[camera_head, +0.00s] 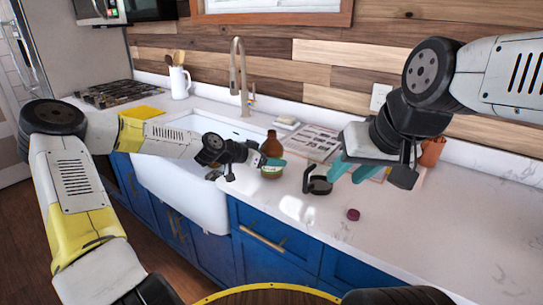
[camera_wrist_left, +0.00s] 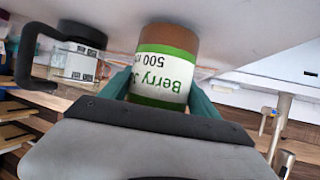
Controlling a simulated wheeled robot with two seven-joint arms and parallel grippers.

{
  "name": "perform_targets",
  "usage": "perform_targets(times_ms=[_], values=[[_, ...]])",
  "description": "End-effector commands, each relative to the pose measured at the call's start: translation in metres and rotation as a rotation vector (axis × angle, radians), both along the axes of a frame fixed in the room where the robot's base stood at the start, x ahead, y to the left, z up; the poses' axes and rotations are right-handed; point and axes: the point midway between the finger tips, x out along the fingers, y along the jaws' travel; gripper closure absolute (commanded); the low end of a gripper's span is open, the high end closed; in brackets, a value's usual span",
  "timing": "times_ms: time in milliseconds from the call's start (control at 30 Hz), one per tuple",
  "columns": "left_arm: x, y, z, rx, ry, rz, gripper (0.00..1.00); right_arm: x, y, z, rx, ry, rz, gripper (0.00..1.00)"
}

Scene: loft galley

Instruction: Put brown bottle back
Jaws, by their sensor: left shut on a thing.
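The brown bottle (camera_head: 272,144) is at the counter's front, just right of the sink, upright with a green and white label. My left gripper (camera_head: 262,163) is shut around it. In the left wrist view the bottle (camera_wrist_left: 168,72) sits between the teal fingers, its label reading "Berry" and "500". I cannot tell whether its base touches the counter. My right gripper (camera_head: 350,170) hangs above the counter to the right, its teal fingers apart with nothing seen between them.
A black-handled jar (camera_head: 318,184) stands right of the bottle, also seen in the left wrist view (camera_wrist_left: 75,58). A dark red lid (camera_head: 353,214) lies near the front edge. The white sink (camera_head: 185,195), faucet (camera_head: 240,80) and printed sheet (camera_head: 313,142) are nearby. The right counter is mostly clear.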

Motion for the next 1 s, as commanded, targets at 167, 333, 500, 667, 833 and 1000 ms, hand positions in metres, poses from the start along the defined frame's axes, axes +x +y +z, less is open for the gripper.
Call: perform_targets(times_ms=[167, 333, 500, 667, 833, 1000], values=[[0.0, -0.001, -0.005, 0.001, -0.004, -0.002, 1.0, 0.0, 0.0, 0.0, 0.0, 0.0, 0.0, 0.64], [0.0, -0.001, -0.006, 0.0, -0.003, -0.001, 1.0, 0.0, 0.0, 0.0, 0.0, 0.0, 0.0, 0.64], [0.0, 0.0, -0.008, 0.001, -0.001, -0.002, 0.07, 0.0, 0.0, 0.0, 0.0, 0.0, 0.0, 0.64], [0.0, 0.0, -0.007, 0.001, -0.001, -0.002, 0.07, 0.0, 0.0, 0.0, 0.0, 0.0, 0.0, 0.64], [-0.001, 0.0, -0.005, 0.0, -0.002, -0.001, 0.07, 0.0, 0.0, 0.0, 0.0, 0.0, 0.0, 0.64], [-0.011, 0.017, 0.003, 0.001, -0.002, 0.002, 0.07, 0.0, 0.0, 0.0, 0.0, 0.0, 0.0, 0.64]])
